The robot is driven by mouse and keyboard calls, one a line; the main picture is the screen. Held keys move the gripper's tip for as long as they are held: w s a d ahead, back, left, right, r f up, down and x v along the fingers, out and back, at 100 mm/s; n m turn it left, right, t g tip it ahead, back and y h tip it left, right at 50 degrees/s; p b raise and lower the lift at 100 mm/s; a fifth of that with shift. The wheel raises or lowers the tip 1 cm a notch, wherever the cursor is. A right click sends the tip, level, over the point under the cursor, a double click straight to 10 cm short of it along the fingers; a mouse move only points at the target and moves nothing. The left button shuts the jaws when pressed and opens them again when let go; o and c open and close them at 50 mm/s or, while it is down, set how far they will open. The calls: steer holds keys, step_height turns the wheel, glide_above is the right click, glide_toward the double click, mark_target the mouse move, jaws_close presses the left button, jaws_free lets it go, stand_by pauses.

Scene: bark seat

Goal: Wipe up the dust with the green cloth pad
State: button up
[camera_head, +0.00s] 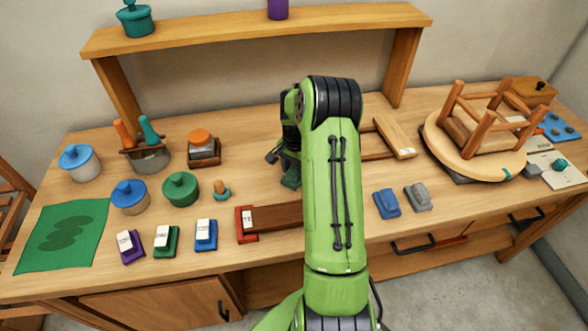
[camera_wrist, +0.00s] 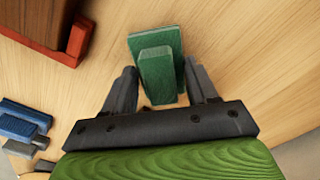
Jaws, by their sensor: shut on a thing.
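The green cloth pad (camera_wrist: 142,43) is a flat green block with a smaller upright green grip on it. My gripper (camera_wrist: 160,88) is shut on the grip, one dark finger on each side. In the head view my gripper (camera_head: 285,160) is left of my green arm, low over the middle of the table, with the pad (camera_head: 291,181) below it. I cannot tell whether the pad touches the wood. I cannot clearly make out any dust; my arm hides part of the table.
A brown block with a red end (camera_head: 246,224) lies close in front of the pad. Blue (camera_head: 386,204) and grey (camera_head: 418,198) blocks lie right of my arm. Lidded pots (camera_head: 180,190) stand left. Bare wood lies behind the pad.

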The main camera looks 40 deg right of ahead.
steer(key=shift+s+d+r+p, duration=0.15)
steer(key=shift+d+r+p, duration=0.1)
steer(key=shift+r+p, duration=0.1)
step_height(320, 180, up, 2)
steer(key=shift+p, duration=0.3)
steer(key=shift+a+r+p, duration=0.3)
steer(key=shift+r+p, duration=0.25)
steer(key=shift+r, duration=0.15)
steer(key=shift+d+r+p, duration=0.15)
steer(key=shift+r+p, duration=0.4)
steer(key=shift+r, duration=0.25)
steer(key=shift+r+p, duration=0.9)
steer(key=shift+r, duration=0.4)
